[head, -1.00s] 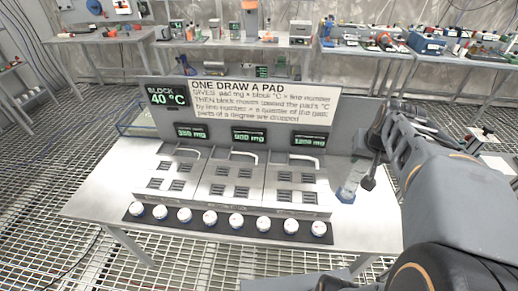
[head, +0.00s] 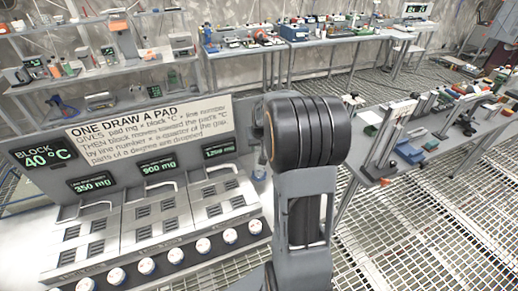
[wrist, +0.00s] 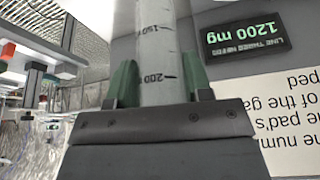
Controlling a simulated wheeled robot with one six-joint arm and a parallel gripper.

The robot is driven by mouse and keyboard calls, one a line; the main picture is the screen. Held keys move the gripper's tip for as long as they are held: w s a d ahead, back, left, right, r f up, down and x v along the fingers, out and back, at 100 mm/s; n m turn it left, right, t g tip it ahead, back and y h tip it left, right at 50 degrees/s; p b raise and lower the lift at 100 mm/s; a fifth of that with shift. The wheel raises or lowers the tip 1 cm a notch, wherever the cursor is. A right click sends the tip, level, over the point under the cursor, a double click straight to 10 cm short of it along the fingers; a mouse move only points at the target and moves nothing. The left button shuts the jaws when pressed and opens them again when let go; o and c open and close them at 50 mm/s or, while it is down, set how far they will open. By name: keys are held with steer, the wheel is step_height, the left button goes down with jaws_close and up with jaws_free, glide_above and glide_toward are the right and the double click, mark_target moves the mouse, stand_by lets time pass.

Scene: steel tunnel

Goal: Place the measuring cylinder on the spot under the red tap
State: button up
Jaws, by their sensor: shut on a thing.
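The measuring cylinder (wrist: 158,50) is clear, with dark graduation marks including 150 and 200. In the wrist view my gripper (wrist: 160,88) is shut on it, with a green-padded finger on each side. In the head view my arm hides the gripper; a bluish part of the cylinder (head: 260,163) shows just left of the arm, by the panel's right end. No red tap is clearly recognisable. Small red parts (wrist: 7,50) on grey fittings show at the left of the wrist view; I cannot tell whether one is the tap.
The draw-a-pad station (head: 150,125) with displays, slots and a row of white knobs (head: 147,265) fills the left. A bench with upright stands (head: 388,135) is at the right. Shelves and benches with equipment line the back. Grating floor (head: 400,235) is clear at front right.

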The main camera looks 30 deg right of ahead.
steer(key=x, duration=0.3)
steer(key=shift+f, duration=0.7)
steer(key=shift+f, duration=0.2)
steer(key=o, duration=1.2)
steer(key=shift+s, duration=0.1)
